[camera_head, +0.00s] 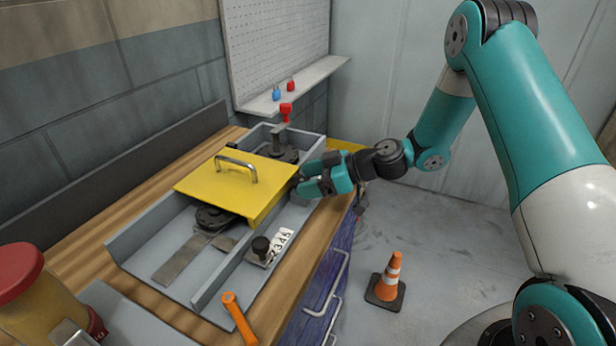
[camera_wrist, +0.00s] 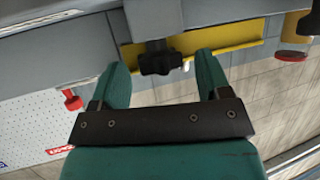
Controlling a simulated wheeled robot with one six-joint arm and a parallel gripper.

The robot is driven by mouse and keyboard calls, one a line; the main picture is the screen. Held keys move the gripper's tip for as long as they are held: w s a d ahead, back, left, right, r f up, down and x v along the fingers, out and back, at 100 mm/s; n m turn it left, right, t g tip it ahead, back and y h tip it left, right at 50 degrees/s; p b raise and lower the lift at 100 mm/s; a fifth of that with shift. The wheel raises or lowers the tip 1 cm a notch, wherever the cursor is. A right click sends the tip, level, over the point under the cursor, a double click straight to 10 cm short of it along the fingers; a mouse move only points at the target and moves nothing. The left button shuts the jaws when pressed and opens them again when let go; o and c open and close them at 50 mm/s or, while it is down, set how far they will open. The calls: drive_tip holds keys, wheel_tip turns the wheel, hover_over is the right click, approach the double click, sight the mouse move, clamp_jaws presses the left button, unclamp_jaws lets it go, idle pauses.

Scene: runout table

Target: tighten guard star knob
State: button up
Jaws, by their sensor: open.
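The dark star knob (camera_wrist: 160,65) shows in the wrist view on a short grey-black stem below a grey beam. My gripper (camera_wrist: 161,75) is open, with one teal finger on each side of the knob. A gap shows between each finger and the knob; I cannot tell how far the knob reaches in between the fingers. In the head view my gripper (camera_head: 303,182) is at the right edge of the yellow guard (camera_head: 240,180), which has a metal handle. The star knob is hidden behind the gripper there.
The guard sits over a grey runout channel (camera_head: 150,235) on a wooden bench (camera_head: 85,255). An orange-handled tool (camera_head: 238,315) is at the front edge. A black knob (camera_head: 261,246) stands near number tags. A traffic cone (camera_head: 390,275) is on the floor at right.

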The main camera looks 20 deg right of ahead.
drive_tip(key=shift+c, duration=0.3)
drive_tip(key=c, duration=0.9)
drive_tip(key=shift+a, duration=0.15)
